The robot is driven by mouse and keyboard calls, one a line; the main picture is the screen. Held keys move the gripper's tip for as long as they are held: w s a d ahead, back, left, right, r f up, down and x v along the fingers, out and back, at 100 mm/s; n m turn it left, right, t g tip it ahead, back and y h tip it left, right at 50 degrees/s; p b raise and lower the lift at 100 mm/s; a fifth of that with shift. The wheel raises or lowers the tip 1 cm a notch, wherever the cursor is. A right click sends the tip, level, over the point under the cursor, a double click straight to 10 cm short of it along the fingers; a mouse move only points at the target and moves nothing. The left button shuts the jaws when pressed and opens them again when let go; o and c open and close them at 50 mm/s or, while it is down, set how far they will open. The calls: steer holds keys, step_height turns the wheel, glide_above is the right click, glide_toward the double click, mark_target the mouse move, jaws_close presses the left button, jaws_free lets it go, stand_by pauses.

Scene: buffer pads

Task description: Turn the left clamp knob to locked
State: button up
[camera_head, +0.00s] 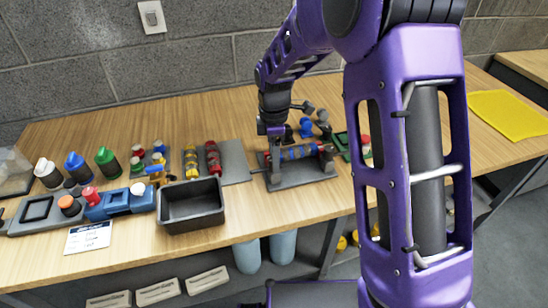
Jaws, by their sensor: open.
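A dark grey fixture (300,176) stands on the wooden bench, holding a horizontal blue and red roller (300,152) between its uprights. My gripper (274,152) points down at the fixture's left end, close to its left upright. The jaws are open, but they look small and dark here. I cannot tell whether they touch anything. I cannot clearly pick out the left clamp knob or its setting; my gripper and wrist cover part of that end. A thin rod (258,170) sticks out low at the left of the fixture.
Blue and dark knob-like parts (306,128) stand behind the fixture. A black open bin (190,206), a grey plate (235,162) and several bottles (107,162) are to the left. A green tray (342,143) is to the right, partly behind my arm. A yellow sheet (508,114) lies far right.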

steer(key=shift+f, duration=0.3)
jaws_close()
